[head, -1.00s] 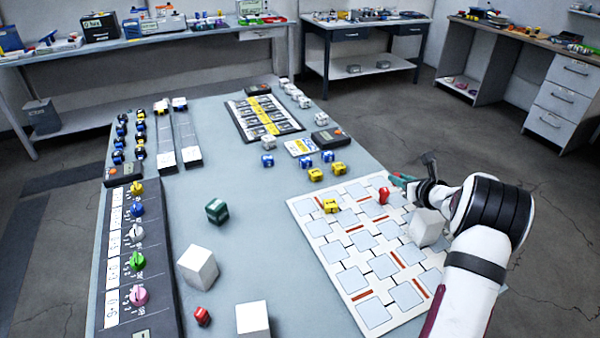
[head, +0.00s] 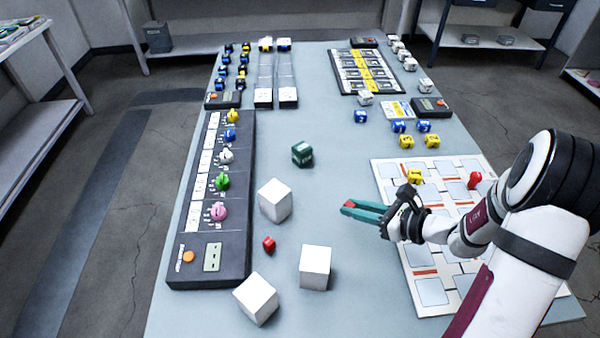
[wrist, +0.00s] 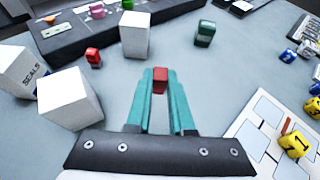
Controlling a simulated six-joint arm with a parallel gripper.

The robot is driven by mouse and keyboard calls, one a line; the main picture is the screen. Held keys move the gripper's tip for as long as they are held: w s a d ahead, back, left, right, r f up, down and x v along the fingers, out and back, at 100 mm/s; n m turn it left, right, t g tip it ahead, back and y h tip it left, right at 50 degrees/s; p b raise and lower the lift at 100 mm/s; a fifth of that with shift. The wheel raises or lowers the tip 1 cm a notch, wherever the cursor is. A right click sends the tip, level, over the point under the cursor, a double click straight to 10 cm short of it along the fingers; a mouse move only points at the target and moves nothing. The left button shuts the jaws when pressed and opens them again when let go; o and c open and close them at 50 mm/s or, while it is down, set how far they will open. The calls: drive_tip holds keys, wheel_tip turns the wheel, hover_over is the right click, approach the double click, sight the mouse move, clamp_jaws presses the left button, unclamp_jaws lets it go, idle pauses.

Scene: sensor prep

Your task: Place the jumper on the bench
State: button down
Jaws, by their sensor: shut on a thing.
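My gripper (head: 352,206) has teal fingers and is shut on a small red block, which I take to be the jumper (head: 350,204). The jumper also shows between the fingertips in the wrist view (wrist: 160,79). The gripper is over the open grey bench (head: 350,125), left of the tiled board (head: 432,290); its exact height above the bench cannot be told. A similar red piece (head: 474,181) stands on the board.
White cubes (head: 275,200) (head: 315,267) (head: 257,299) and a dark green block (head: 302,154) stand around the gripper's left. A dark panel with coloured knobs (head: 236,262) runs along the left. Yellow and blue blocks lie behind. Bare bench shows between the green block and the board.

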hover_over(321, 227)
drive_tip(key=f, duration=0.4)
drive_tip(key=shift+s+d, duration=0.15)
drive_tip(key=shift+d, duration=0.15)
drive_tip(key=shift+w+a+f, duration=0.15)
drive_tip(key=shift+f, duration=1)
drive_tip(key=shift+w+a+f, duration=0.1)
drive_tip(key=shift+f, duration=1)
drive_tip(key=c, duration=0.8)
unclamp_jaws()
drive_tip(key=shift+f, duration=0.1)
